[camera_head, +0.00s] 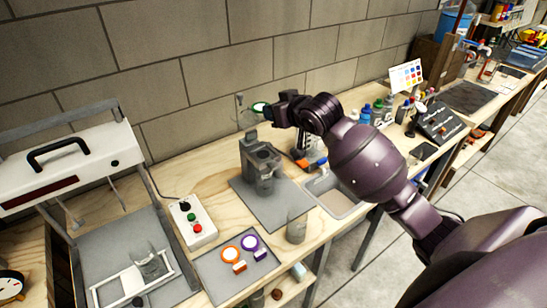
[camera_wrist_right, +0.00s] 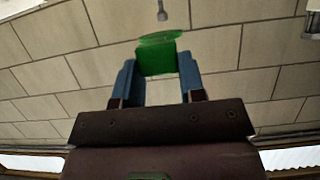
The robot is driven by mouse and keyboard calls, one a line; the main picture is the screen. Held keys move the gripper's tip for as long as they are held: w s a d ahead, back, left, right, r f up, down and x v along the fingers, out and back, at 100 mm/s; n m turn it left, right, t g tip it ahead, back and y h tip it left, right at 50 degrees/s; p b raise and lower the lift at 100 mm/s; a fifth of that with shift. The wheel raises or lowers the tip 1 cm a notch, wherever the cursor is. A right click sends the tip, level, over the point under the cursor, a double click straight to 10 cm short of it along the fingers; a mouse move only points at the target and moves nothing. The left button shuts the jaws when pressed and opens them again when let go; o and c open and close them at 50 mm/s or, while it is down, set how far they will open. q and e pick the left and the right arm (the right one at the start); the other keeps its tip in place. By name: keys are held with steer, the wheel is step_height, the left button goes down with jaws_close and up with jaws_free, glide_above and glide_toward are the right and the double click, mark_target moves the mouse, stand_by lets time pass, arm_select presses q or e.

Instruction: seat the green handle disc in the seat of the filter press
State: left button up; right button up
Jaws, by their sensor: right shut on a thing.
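The green handle disc (camera_head: 259,107) is held in the air by my right gripper (camera_head: 274,109), in front of the brick wall. In the right wrist view the blue fingers of the right gripper (camera_wrist_right: 157,74) close on the block-like handle of the green handle disc (camera_wrist_right: 157,58), with its rim seen nearly edge-on beyond. The grey filter press (camera_head: 263,167) stands on a grey mat. The disc appears above the press and apart from it. The inside of the press seat is hard to make out. My left gripper is not in view.
Orange (camera_head: 231,254) and purple (camera_head: 249,243) handle discs lie on a grey tray (camera_head: 213,266). A button box (camera_head: 194,226) and a white lidded machine (camera_head: 80,165) are on the left. A grey cup (camera_head: 297,228) and basin (camera_head: 332,201) stand right of the tray. Bottles (camera_head: 377,112) stand behind my arm.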

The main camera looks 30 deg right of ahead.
mark_target(276, 167)
step_height(276, 167, down, 16)
steer(key=shift+f+p, duration=0.15)
steer(key=shift+p, duration=0.2)
steer(key=shift+f, duration=0.15)
stand_by(0.3)
steer(key=o, duration=0.9)
